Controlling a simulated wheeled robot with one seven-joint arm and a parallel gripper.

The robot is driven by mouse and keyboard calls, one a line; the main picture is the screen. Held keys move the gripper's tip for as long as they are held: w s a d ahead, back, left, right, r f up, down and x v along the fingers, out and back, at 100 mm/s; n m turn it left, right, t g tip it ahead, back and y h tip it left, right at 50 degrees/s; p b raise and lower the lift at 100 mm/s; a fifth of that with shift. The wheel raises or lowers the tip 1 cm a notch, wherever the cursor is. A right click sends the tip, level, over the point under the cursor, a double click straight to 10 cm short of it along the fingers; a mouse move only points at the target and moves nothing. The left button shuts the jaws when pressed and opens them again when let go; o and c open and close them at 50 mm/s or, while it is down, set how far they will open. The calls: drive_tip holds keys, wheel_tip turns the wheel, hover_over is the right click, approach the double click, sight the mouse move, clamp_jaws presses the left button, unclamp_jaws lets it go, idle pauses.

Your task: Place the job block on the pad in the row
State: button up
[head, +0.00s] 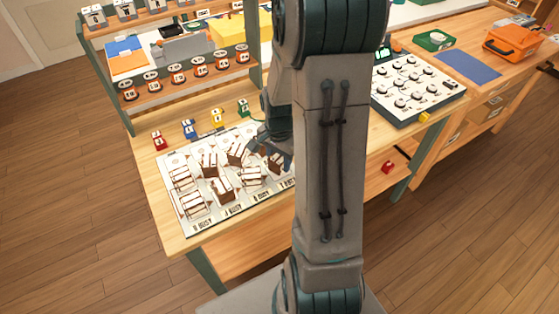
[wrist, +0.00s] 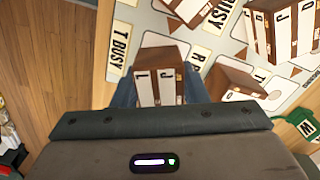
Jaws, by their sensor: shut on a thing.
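My gripper (wrist: 160,92) is shut on a brown block with white panels (wrist: 160,68), held between its two blue-grey fingers in the wrist view. Small dark marks show on the panels, but I cannot tell whether this is the job block. The head view shows my gripper (head: 268,145) over the right part of a white board (head: 185,232), partly hidden by my arm. Similar brown and white blocks (head: 222,187) stand on the board. Labels reading BUSY run along its front edge; one, T BUSY (wrist: 122,48), lies left of the held block in the wrist view.
Close right of the held block stands another block (wrist: 235,80), with a larger one (wrist: 283,30) beyond. Small coloured blocks (head: 189,129) line the board's back edge, below a shelf rack (head: 180,85). A dial panel (head: 418,88) sits right of my arm.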

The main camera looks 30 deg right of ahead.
drive_tip(key=shift+f, duration=0.6)
drive_tip(key=shift+f, duration=0.25)
drive_tip(key=o, duration=1)
drive_tip(key=shift+r, duration=0.1)
